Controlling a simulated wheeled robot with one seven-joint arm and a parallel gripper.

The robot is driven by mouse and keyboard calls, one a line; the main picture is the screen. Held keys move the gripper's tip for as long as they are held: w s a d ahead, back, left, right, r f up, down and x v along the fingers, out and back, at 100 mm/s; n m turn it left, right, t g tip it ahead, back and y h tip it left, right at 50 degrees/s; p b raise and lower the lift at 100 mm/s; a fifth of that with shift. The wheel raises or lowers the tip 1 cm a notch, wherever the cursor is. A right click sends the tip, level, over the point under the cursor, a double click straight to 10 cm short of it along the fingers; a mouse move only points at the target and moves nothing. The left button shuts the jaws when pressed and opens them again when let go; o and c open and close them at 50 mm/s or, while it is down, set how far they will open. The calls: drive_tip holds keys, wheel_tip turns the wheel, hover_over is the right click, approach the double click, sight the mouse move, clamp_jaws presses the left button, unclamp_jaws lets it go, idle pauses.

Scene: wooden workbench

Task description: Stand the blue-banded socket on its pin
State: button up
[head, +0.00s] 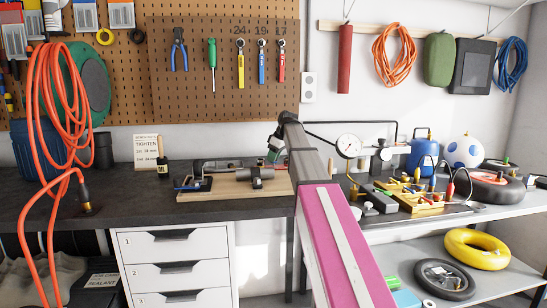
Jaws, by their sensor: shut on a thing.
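My arm reaches up and away across the bench, and its far end bends down over the wooden board (222,193). My gripper's fingers are hidden behind the arm, so I cannot see them or anything between them. A yellow tray (430,204) at right holds several small pieces with red, yellow and blue parts. They are too small to tell which is the blue-banded socket or its pin.
The board carries a metal fixture with a grey cylinder (262,173). A dial gauge (348,146) stands right of my arm. A sign (147,150) and a dark bottle (162,165) stand at left. An orange hose (50,120) hangs at far left.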

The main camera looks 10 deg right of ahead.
drive_tip(key=shift+f, duration=0.1)
drive_tip(key=shift+f, duration=0.55)
drive_tip(key=shift+f, duration=0.2)
idle(0.4)
drive_tip(key=o, duration=1)
